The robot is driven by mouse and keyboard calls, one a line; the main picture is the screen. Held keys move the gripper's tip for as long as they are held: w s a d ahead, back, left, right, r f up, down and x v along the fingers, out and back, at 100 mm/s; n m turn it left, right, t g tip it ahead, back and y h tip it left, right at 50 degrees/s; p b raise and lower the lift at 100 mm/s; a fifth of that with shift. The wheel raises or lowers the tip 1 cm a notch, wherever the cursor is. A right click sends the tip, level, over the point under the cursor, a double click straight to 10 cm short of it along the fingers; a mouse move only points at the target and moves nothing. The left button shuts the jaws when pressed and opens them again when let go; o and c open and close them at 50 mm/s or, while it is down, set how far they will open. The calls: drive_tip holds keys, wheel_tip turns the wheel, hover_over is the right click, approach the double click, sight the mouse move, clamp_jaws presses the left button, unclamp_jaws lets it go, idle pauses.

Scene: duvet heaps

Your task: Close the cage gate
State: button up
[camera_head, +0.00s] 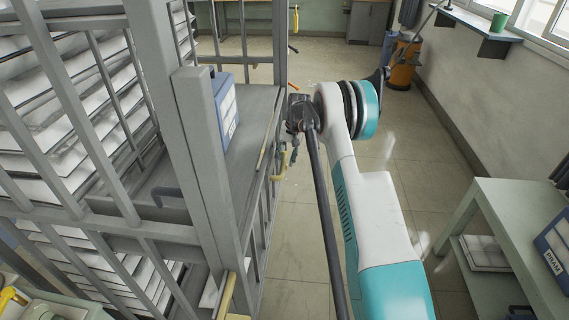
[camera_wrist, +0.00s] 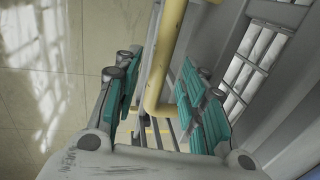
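The grey barred cage (camera_head: 190,150) fills the left of the head view. Its barred side (camera_head: 266,195), apparently the gate, is seen nearly edge-on, so how far it stands open is hard to tell. A curved yellow handle (camera_head: 282,163) sticks out from it; the handle also shows in the wrist view (camera_wrist: 163,62). My gripper (camera_head: 297,125) is beside this handle. In the wrist view, my gripper's teal-padded fingers (camera_wrist: 160,108) are apart, with the yellow handle between them. Contact with the pads cannot be made out.
A blue binder (camera_head: 226,108) stands on a grey shelf in the cage. Another yellow bar (camera_head: 228,292) is at the near post. A pale green table (camera_head: 495,210) with a binder (camera_head: 553,245) stands right. An orange bin (camera_head: 404,65) stands farther back. Tiled floor (camera_head: 300,275) lies between.

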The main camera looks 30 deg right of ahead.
drive_tip(key=shift+w+a+f, duration=0.1)
drive_tip(key=shift+a+f, duration=0.05)
drive_tip(key=shift+f, duration=0.8)
clamp_jaws()
drive_tip(key=shift+r, duration=0.1)
wheel_tip(320, 180, up, 44)
drive_tip(key=p, duration=1.8)
drive_tip(key=shift+p, duration=0.35)
unclamp_jaws()
drive_tip(key=shift+f, duration=0.2)
drive_tip(key=shift+r, duration=0.15)
